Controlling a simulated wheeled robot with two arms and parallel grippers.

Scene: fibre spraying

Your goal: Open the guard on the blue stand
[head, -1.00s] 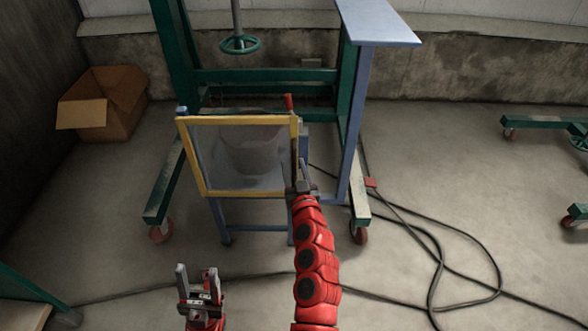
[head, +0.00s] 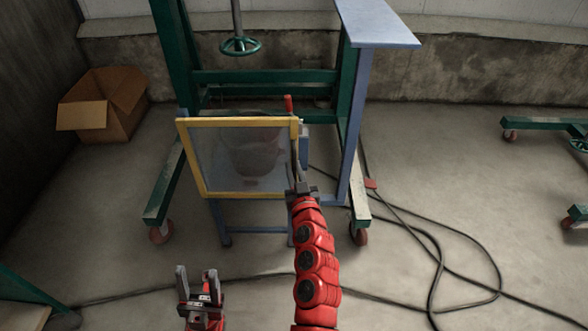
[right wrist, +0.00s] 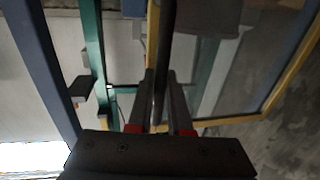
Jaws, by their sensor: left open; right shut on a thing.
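The guard (head: 246,195) is a clear panel in a yellow frame, upright on the front of the blue stand (head: 262,229). A pale bucket-like shape shows dimly through the panel. My right gripper (head: 300,174) is at the guard's right edge. In the right wrist view, my right gripper (right wrist: 160,85) is shut on a dark upright bar, the guard's handle (right wrist: 159,60), beside the yellow frame (right wrist: 152,35). My left gripper (head: 197,279) is open and empty, low in the head view, apart from the stand.
A green wheeled frame (head: 265,76) stands around and behind the stand, with a blue-grey shelf (head: 375,25) at upper right. An open cardboard box (head: 121,115) is at the left. Black cables (head: 440,245) lie on the floor to the right. The floor before the stand is mostly clear.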

